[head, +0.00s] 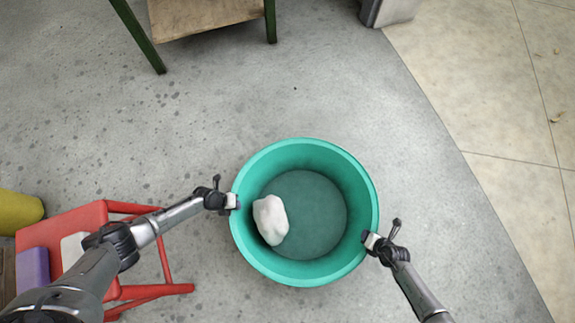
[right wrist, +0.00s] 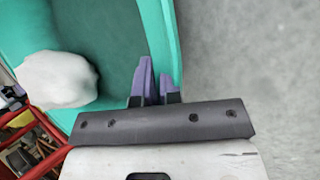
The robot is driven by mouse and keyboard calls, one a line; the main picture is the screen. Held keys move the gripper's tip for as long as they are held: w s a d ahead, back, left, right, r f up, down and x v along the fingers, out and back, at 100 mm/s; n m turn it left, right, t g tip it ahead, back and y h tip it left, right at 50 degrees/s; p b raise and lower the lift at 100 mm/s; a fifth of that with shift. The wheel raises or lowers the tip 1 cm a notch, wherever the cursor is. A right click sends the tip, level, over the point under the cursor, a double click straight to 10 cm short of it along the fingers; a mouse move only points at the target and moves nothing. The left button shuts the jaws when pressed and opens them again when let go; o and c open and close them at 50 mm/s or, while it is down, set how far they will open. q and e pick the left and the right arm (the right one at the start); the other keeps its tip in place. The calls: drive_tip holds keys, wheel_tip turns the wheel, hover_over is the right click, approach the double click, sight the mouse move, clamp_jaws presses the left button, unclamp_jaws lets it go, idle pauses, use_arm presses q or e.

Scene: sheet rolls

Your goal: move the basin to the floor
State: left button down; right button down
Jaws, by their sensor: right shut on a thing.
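The basin (head: 306,274) is a round teal tub, seen from above over the grey floor. I cannot tell whether it touches the floor or hangs above it. A white lump (head: 270,220) lies inside, against its left side; it also shows in the right wrist view (right wrist: 55,80). My right gripper (head: 371,241) is shut on the basin's right rim; in the right wrist view its purple fingers (right wrist: 152,85) are at the teal wall (right wrist: 164,35). My left gripper (head: 233,201) is at the left rim, but its fingers are too small to read.
A red stool or frame (head: 75,219) with a purple block (head: 32,268) stands at the lower left, beside a yellow object (head: 18,212). A table with green legs (head: 138,36) is at the top. Grey floor (head: 130,140) around the basin is clear; beige tiles lie at the right.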

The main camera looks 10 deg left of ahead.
use_arm(q)
drive_tip(key=shift+a+f, duration=0.2)
drive_tip(key=shift+f, duration=0.05)
use_arm(e)
drive_tip(key=shift+d+f, duration=0.15)
drive_tip(key=shift+f, duration=0.05)
use_arm(q)
drive_tip(key=c, duration=1.7)
unclamp_jaws()
use_arm(e)
drive_tip(key=c, duration=1.7)
unclamp_jaws()
use_arm(q)
drive_tip(key=o, duration=0.4)
drive_tip(key=shift+d, duration=0.1)
use_arm(e)
drive_tip(key=o, duration=0.4)
use_arm(q)
drive_tip(key=shift+d, duration=0.1)
use_arm(e)
drive_tip(key=shift+s, duration=0.1)
use_arm(q)
drive_tip(key=v, duration=1.2)
use_arm(e)
drive_tip(key=v, duration=1.1)
drive_tip(key=shift+s+r, duration=0.15)
drive_tip(key=shift+r, duration=0.25)
